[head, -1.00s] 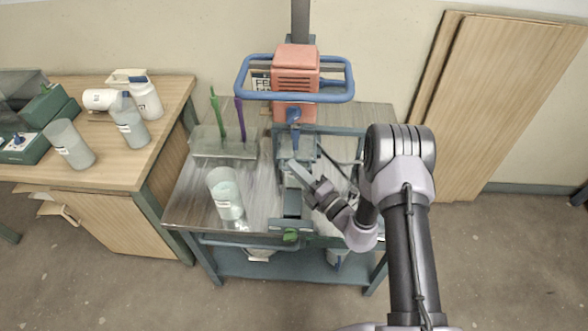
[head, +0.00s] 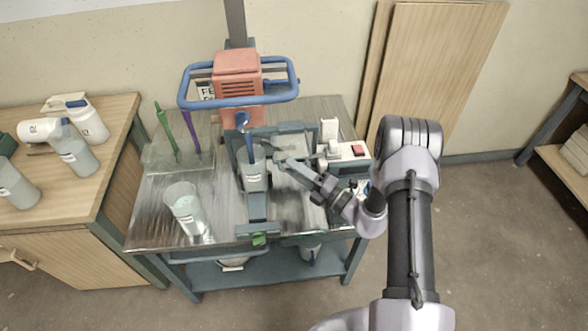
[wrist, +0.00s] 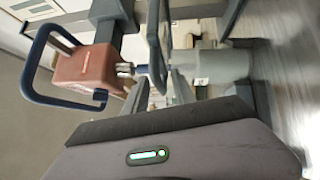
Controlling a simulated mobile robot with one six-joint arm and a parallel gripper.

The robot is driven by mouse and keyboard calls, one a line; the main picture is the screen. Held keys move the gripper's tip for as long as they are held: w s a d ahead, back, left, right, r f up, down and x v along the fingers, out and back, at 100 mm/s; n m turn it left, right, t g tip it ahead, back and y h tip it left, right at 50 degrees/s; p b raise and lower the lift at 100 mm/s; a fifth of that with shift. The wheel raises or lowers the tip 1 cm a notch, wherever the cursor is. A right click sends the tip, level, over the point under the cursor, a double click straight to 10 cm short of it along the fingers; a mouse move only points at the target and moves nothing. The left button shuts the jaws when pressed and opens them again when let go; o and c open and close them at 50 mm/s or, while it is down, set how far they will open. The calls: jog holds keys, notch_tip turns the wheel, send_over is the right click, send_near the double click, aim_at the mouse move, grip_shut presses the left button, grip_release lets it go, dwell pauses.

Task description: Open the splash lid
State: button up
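The splash lid seems to be part of the grey frame with clear panels (head: 283,128) around the mixing cup (head: 254,178); its exact outline and whether it stands open are hard to tell. My gripper (head: 283,163) is just right of the cup, at the frame's right side, pointing left. In the wrist view, the fingers (wrist: 160,92) look spread apart, with a dark blue curved bar (wrist: 154,45) beyond them. The cup (wrist: 222,66) lies to the right there. Contact with the lid is unclear.
The red mixer head (head: 238,75) with its blue handle ring (head: 281,93) stands over the cup. A glaze beaker (head: 186,209) and a clear holder with green and purple tools (head: 163,158) are left.

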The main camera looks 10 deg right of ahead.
jog(key=p+v, duration=0.3)
jog(key=v, duration=1.4)
jog(key=shift+s, duration=0.2)
jog(key=shift+d+f, duration=0.1)
jog(key=s+a+r+n+g, duration=0.3)
jog(key=a+r+n+g, duration=0.35)
jog(key=r+n, duration=0.3)
jog(key=s+a+r+n+g, duration=0.3)
jog(key=a+r+n+g, duration=0.4)
jog(key=n, duration=0.4)
jog(key=s+d+r+n+t+h, duration=0.1)
jog(key=s+r+n+t+h, duration=0.4)
jog(key=s+r+n+h, duration=0.6)
notch_tip(320, 180, up, 2)
jog(key=s+n, duration=0.1)
jog(key=n, duration=0.7)
jog(key=shift+d+h, duration=0.3)
jog(key=shift+d, duration=0.05)
